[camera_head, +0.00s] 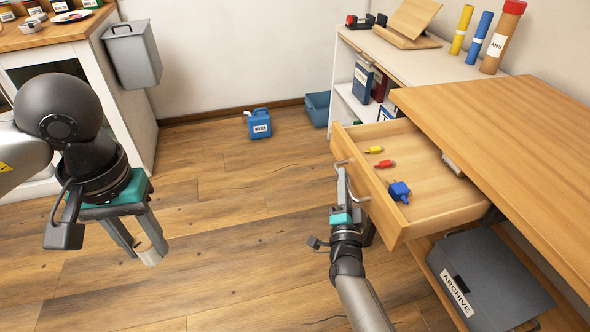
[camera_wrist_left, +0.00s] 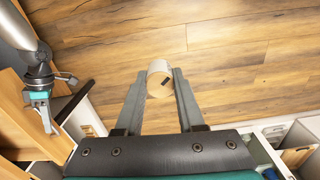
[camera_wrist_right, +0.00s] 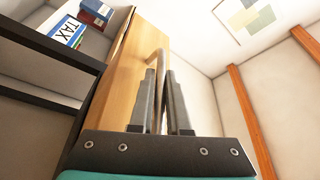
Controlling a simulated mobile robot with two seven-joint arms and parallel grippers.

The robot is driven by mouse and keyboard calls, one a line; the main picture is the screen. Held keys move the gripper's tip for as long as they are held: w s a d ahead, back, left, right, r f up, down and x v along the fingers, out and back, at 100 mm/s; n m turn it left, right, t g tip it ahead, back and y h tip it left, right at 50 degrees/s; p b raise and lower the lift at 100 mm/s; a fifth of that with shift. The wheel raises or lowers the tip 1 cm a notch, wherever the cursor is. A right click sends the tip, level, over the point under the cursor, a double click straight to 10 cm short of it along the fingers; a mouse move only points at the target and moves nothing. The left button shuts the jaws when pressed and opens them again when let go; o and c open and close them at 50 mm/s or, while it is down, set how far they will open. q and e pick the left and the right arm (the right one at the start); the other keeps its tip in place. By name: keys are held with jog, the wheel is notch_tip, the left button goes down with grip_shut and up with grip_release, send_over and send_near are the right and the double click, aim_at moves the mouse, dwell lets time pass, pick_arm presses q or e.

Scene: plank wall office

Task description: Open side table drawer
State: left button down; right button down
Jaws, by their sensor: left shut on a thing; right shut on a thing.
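The side table (camera_head: 510,125) is at the right of the head view, and its wooden drawer (camera_head: 440,208) is pulled well out. My right gripper (camera_head: 344,188) is shut on the drawer's metal handle (camera_head: 350,166). In the right wrist view the handle (camera_wrist_right: 157,60) runs between the closed fingers against the drawer front (camera_wrist_right: 122,65). My left gripper (camera_head: 137,240) is away at the left, shut on a small pale cylinder (camera_head: 149,254). The cylinder also shows between the fingers in the left wrist view (camera_wrist_left: 159,80).
Yellow, red and blue small items lie in the drawer, including a blue piece (camera_head: 400,191). A grey archive box (camera_head: 490,280) sits below. A white shelf (camera_head: 375,50) stands behind. A blue canister (camera_head: 259,124) is on the floor. The middle floor is clear.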

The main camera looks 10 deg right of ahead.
jog(key=shift+a, duration=0.75)
jog(key=c, duration=0.9)
grip_release()
pick_arm(q)
notch_tip(320, 180, up, 3)
jog(key=p, duration=0.2)
jog(key=shift+f+p, duration=0.15)
jog(key=shift+p, duration=0.2)
pick_arm(e)
jog(key=v, duration=1.2)
jog(key=shift+s, duration=0.1)
